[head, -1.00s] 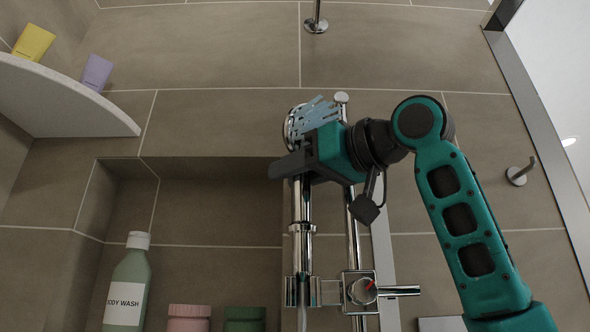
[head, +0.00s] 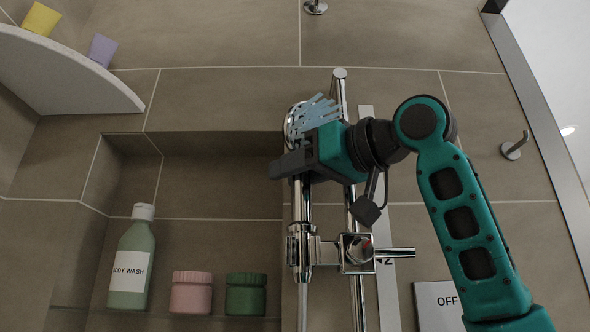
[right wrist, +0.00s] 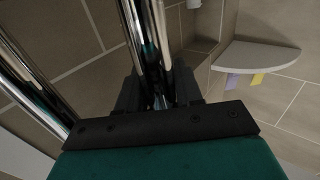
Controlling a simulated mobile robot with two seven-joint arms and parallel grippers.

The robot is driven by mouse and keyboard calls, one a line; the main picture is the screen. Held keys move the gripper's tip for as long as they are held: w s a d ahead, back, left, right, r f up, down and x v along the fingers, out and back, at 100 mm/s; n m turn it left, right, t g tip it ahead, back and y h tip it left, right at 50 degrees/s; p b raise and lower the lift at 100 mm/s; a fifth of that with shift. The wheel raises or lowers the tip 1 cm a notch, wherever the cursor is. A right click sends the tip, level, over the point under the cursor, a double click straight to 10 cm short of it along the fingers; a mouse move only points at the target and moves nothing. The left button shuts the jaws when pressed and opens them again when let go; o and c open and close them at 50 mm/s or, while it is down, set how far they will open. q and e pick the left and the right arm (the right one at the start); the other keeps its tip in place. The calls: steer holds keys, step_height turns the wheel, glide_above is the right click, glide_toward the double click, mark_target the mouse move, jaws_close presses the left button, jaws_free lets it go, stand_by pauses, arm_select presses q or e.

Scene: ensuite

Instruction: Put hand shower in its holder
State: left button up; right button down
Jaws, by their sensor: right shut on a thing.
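The chrome hand shower (head: 301,205) is upright in the head view, its round head (head: 292,122) at the top and partly hidden by my right gripper. My right gripper (head: 297,164) is shut on the handle just below the head. In the right wrist view the handle (right wrist: 152,45) runs between the dark fingers. The chrome holder (head: 300,252) sits on the slide rail (head: 359,300). The handle's lower end lines up with the holder and overlaps it; I cannot tell whether it is seated. The hose (head: 303,310) hangs below. My left gripper is not in view.
A niche at left holds a body wash bottle (head: 132,260), a pink jar (head: 191,292) and a green jar (head: 246,294). A corner shelf (head: 70,75) is at upper left. A wall hook (head: 514,146) and an OFF plate (head: 435,305) are at right.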

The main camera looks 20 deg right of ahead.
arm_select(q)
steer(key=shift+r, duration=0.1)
arm_select(e)
steer(key=c, duration=0.7)
jaws_free()
steer(key=shift+o, duration=0.2)
steer(key=shift+s, duration=0.1)
arm_select(q)
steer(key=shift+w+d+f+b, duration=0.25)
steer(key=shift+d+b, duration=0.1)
steer(key=shift+b, duration=0.25)
arm_select(e)
steer(key=v, duration=1.3)
steer(key=shift+f, duration=0.1)
